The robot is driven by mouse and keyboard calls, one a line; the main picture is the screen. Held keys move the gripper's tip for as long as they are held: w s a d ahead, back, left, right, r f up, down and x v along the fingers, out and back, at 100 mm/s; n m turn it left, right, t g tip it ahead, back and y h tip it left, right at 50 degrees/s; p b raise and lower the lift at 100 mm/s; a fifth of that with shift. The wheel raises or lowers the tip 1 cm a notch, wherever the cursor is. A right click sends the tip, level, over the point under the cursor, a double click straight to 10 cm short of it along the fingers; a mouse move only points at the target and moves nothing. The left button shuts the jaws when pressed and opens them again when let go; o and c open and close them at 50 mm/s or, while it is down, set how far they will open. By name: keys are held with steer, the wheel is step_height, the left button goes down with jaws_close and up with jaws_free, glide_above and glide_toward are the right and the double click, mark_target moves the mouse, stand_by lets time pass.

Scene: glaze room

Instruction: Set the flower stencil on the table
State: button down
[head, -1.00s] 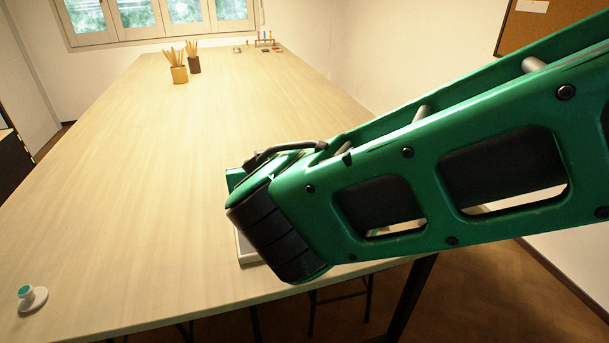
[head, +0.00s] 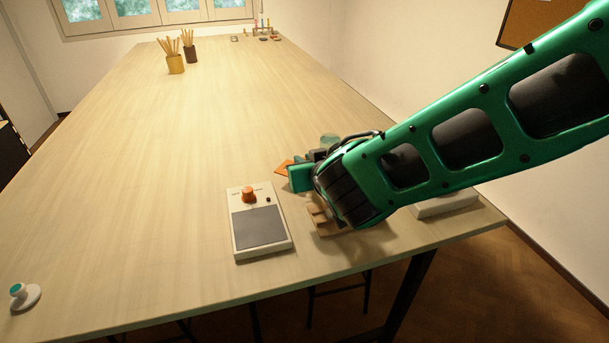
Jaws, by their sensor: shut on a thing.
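My gripper (head: 300,176) is low over the right part of the table (head: 150,190), its fingers largely hidden behind my own wrist. It is shut on a thin orange piece (head: 282,168), which looks like the flower stencil. Only a pointed orange corner shows past the green finger. The rest is hidden, and I cannot tell whether it touches the tabletop.
A white device (head: 238,247) with an orange knob and grey pad stands left of my gripper. A wooden piece (head: 318,222) lies partly under my wrist. A white box (head: 447,204) is at right. Pencil pots (head: 176,65) stand far back.

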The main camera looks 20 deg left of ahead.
steer(key=shift+f, duration=2.05)
steer(key=c, duration=1.8)
jaws_free()
steer(key=shift+f, duration=0.1)
steer(key=shift+o, duration=0.2)
steer(key=v, duration=1.2)
steer(key=shift+s, duration=0.1)
